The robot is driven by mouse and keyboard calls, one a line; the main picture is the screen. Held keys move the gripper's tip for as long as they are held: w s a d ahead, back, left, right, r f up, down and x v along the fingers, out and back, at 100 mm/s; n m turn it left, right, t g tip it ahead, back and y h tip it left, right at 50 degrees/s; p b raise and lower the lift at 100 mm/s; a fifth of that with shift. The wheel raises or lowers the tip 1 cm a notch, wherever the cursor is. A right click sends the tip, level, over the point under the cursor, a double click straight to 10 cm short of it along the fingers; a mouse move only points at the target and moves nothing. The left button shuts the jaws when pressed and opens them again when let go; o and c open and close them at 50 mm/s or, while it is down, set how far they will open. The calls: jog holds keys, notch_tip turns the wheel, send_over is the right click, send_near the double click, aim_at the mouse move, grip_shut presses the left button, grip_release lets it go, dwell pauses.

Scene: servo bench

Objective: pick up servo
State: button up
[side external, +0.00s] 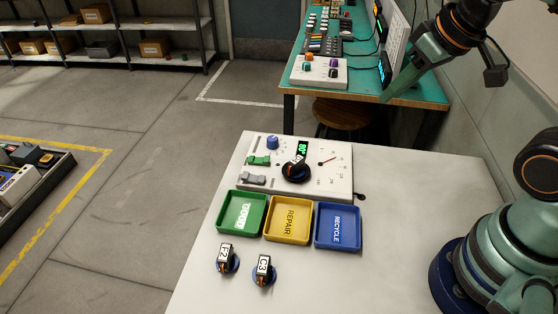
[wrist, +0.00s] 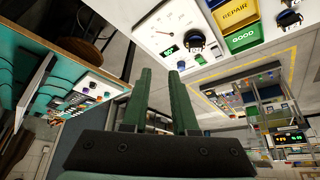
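Two small servos stand upright in round blue holders on the white table's near side. The left servo (side external: 227,254) has a white label, and the right servo (side external: 264,267) has a label reading C3. A third labelled servo (side external: 294,165) sits on the black round mount of the white tester (side external: 330,185); it also shows in the wrist view (wrist: 195,40). My gripper (side external: 386,97) is raised well above and to the right of the tester, apart from every servo. In the wrist view its two green fingers (wrist: 160,73) are apart with nothing between them.
Green (side external: 241,226), yellow (side external: 289,235) and blue (side external: 338,243) trays labelled GOOD, REPAIR and RECYCLE stand between the tester and the near servos. The tester display (side external: 301,152) glows green. A teal bench (side external: 420,93) with equipment stands behind.

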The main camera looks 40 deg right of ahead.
jog(key=o, duration=0.4)
jog(key=shift+c, duration=0.2)
jog(key=shift+w, duration=0.1)
jog(key=n+g, duration=0.6)
jog(key=n, duration=1.4)
send_over(296, 160)
jog(key=f, duration=1)
jog(key=a+f, duration=0.1)
jog(key=f, duration=0.5)
jog(key=shift+w, duration=0.15)
jog(key=shift+d+f, duration=0.25)
jog(key=shift+f, duration=1.05)
jog(key=shift+d+f, duration=0.2)
jog(key=shift+f, duration=1.05)
